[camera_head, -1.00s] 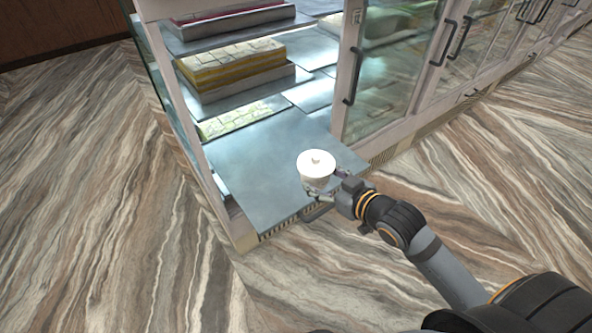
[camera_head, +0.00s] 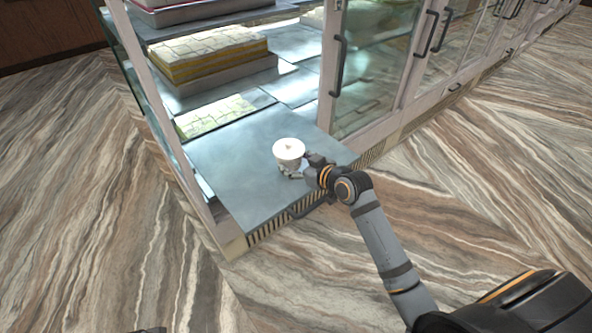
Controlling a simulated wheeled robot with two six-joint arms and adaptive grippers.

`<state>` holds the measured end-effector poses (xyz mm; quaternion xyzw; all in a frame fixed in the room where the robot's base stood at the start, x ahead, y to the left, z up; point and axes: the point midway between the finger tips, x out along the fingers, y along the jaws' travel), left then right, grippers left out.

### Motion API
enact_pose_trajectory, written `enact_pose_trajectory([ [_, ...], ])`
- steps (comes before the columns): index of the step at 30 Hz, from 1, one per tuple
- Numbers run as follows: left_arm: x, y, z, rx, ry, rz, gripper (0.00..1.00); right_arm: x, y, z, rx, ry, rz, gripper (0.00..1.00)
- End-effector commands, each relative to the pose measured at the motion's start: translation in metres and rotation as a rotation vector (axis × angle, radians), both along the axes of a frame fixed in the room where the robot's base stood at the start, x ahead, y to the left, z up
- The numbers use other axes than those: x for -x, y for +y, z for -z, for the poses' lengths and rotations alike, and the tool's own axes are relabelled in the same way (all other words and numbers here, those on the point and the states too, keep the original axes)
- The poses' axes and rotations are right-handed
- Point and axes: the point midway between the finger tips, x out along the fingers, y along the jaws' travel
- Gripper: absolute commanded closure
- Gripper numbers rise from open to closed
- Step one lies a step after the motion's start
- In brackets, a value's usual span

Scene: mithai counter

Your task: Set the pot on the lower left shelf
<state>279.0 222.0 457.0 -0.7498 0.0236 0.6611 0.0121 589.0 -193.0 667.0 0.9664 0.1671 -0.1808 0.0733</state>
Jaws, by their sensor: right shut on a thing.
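A small white pot (camera_head: 289,150) with a lid is held upright by my right gripper (camera_head: 290,173). The gripper is shut on the pot's side, and its arm reaches in from the lower right. The pot is over the bare front part of the lower left shelf (camera_head: 230,185). I cannot tell whether its base touches the shelf. My left gripper does not show clearly enough to be made out.
Yellow layered sweets (camera_head: 208,58) lie on a tray on a shelf above, and green-topped sweets (camera_head: 215,115) lie farther back. A glass door (camera_head: 375,75) with a dark handle (camera_head: 338,66) stands right of the opening. A white post (camera_head: 178,140) bounds it on the left.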

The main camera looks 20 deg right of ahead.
Motion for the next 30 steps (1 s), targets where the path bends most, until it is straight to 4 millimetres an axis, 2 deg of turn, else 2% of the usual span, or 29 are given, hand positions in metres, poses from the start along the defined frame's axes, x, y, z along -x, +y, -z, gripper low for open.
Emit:
enact_pose_trajectory([
  [1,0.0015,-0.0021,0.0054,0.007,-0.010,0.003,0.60,0.0010,0.0000,0.0164,-0.001,0.005,0.000,0.65],
  [3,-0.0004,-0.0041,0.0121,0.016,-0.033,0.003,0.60,0.0010,0.0000,0.0251,0.000,0.004,0.001,0.65],
  [13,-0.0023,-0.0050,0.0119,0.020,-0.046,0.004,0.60,0.0009,-0.0001,0.0263,0.000,0.002,0.001,0.65],
  [14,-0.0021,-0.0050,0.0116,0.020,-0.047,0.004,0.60,0.0010,0.0000,0.0258,0.000,0.002,0.001,0.31],
  [18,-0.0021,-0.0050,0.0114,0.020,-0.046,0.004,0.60,0.0010,0.0000,0.0255,0.000,0.002,0.001,0.12],
  [30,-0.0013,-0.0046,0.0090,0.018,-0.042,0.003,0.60,0.0021,-0.0007,0.0212,0.001,0.003,0.000,0.11],
])
